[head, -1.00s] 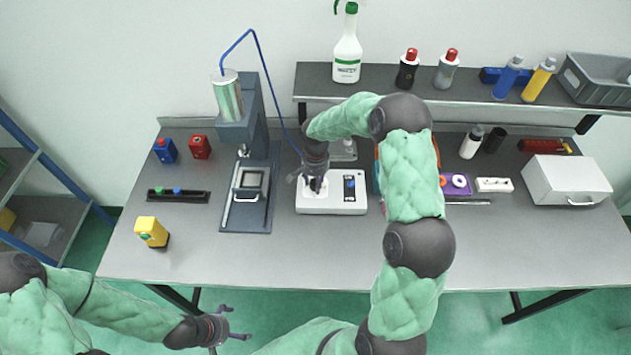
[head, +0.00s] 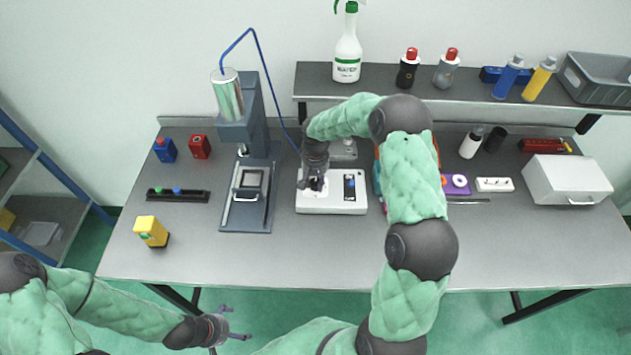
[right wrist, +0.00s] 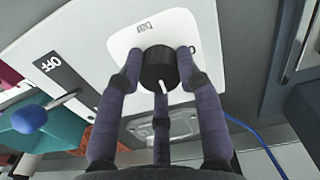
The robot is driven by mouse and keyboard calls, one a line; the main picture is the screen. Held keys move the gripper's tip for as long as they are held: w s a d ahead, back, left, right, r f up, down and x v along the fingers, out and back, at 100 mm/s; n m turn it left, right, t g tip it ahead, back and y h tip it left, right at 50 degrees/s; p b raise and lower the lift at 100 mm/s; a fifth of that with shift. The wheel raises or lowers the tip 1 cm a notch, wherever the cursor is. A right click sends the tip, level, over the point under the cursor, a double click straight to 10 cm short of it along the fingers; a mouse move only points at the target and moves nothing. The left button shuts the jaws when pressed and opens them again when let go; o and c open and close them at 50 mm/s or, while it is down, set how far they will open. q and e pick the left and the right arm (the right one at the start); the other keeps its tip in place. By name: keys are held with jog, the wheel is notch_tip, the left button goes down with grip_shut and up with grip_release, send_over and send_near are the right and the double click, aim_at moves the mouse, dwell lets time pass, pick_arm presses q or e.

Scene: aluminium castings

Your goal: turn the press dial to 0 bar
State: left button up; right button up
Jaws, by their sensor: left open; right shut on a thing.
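The press dial (right wrist: 160,68) is a black round knob with a white pointer line, on a white plate marked "bar" in the right wrist view. Its pointer faces the bottom of that picture. The dial sits on the white control box (head: 332,206) in the head view, where my gripper largely hides it. My right gripper (right wrist: 158,80) has its fingers closed around the dial. It also shows above the box in the head view (head: 316,183). My left gripper (head: 240,323) is open and empty, in front of the table's front edge at lower left.
A lever with a blue knob (right wrist: 30,118) stands beside an OFF mark on the same box. The grey press (head: 241,130) stands left of the box, with a blue hose. A yellow block (head: 150,230) lies at left. The table front is clear.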

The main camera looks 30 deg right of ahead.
aim_at(315, 182)
jog(key=n, duration=0.4)
jog(key=shift+r+n, duration=0.1)
jog(key=shift+n, duration=0.3)
jog(key=n+p, duration=0.1)
jog(key=n, duration=0.3)
jog(key=shift+w, duration=0.1)
jog(key=n+p, duration=0.1)
jog(key=n, duration=0.4)
jog(key=shift+n, duration=0.4)
jog(key=n+p, duration=0.1)
jog(key=n, duration=0.3)
jog(key=shift+n, duration=0.3)
jog(key=o, duration=1.2)
jog(key=shift+c, duration=0.2)
notch_tip(315, 182, up, 12)
